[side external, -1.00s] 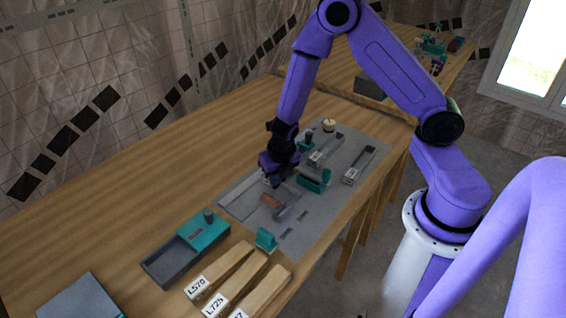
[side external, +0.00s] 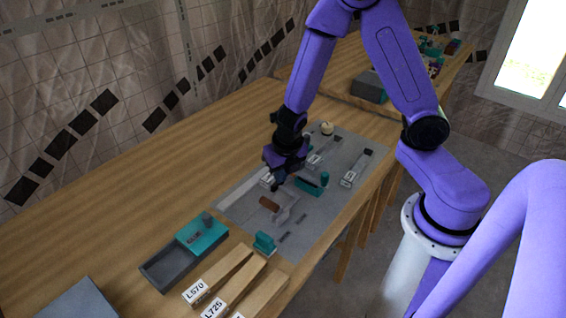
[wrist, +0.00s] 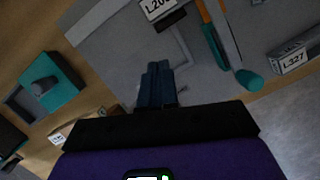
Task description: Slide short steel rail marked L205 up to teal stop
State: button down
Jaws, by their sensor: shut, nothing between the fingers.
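My gripper (side external: 277,187) is shut and empty, low over the grey panel (side external: 245,207); its closed fingers (wrist: 158,85) show in the wrist view. A pale label reading "L20", its last character unclear, marks a steel rail (wrist: 157,8) at the wrist view's top edge; most of that rail is out of frame. In the side view a white label (side external: 267,179) sits just left of the fingers. Contact with the panel cannot be told.
A rail labelled L327 (wrist: 292,60) lies at the wrist view's right. Another teal block (side external: 265,243) stands at the panel's near edge. A teal-and-grey tray (side external: 165,270) and labelled wooden bars (side external: 222,272) lie in front. The table's left side is clear.

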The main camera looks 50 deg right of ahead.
aim_at(276, 183)
notch_tip(276, 183, up, 4)
jog(key=s+a+m, duration=0.1)
jog(key=m, duration=0.3)
jog(key=shift+h, duration=0.4)
jog(key=shift+s+x, duration=0.1)
jog(key=shift+x, duration=2.4)
jog(key=shift+s+x, duration=0.15)
jog(key=shift+x, duration=2.35)
jog(key=shift+w+d, duration=0.6)
jog(key=shift+w, duration=0.15)
jog(key=shift+w+d, duration=0.55)
jog(key=shift+w, duration=0.25)
jog(key=shift+w+d, duration=0.6)
jog(key=shift+w, duration=0.05)
jog(key=shift+s+a, duration=0.1)
jog(key=shift+s, duration=0.05)
